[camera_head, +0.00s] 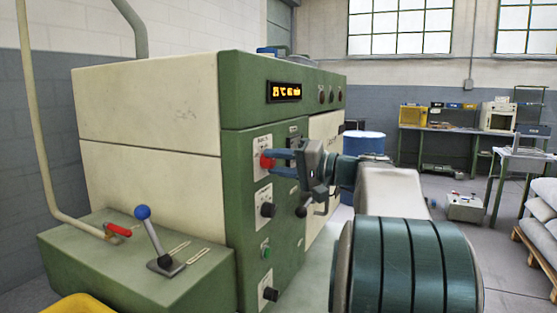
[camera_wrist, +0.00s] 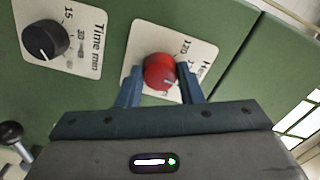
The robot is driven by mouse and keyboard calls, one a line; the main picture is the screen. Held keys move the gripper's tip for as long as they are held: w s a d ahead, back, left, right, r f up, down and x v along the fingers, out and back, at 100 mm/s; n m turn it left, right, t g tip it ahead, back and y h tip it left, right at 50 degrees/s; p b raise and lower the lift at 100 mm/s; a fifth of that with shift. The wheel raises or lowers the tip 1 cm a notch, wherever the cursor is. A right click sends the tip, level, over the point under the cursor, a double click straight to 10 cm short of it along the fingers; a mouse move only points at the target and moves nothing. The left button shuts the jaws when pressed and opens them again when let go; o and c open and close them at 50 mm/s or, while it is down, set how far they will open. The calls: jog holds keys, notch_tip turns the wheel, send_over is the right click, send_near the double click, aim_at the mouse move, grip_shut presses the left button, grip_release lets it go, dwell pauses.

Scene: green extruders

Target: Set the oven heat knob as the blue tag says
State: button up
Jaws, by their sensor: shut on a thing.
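The red heat knob (camera_head: 266,161) sits on a white dial plate on the green front of the oven (camera_head: 240,150). It also shows in the wrist view (camera_wrist: 160,68), where the plate reads "He…" and "120". My gripper (camera_wrist: 158,80) has its two blue fingers on either side of the red knob and is shut on it. In the head view my gripper (camera_head: 274,162) reaches the knob from the right. The knob's exact setting is hard to read. I cannot make out a readable blue tag.
A black knob (camera_wrist: 45,40) on a "Time min" plate is close beside the red knob. Below it in the head view are a green button (camera_head: 265,252) and another black knob (camera_head: 270,294). A blue-topped lever (camera_head: 150,235) stands at left. An amber display (camera_head: 285,92) is lit above.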

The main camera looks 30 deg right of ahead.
jog(key=shift+m+p, duration=0.4)
jog(key=shift+m, duration=0.8)
jog(key=o, duration=1)
jog(key=shift+d, duration=0.1)
jog(key=shift+c, duration=0.2)
jog(key=shift+s, duration=0.1)
jog(key=v, duration=1.3)
jog(key=shift+s+d, duration=0.15)
jog(key=shift+d, duration=0.05)
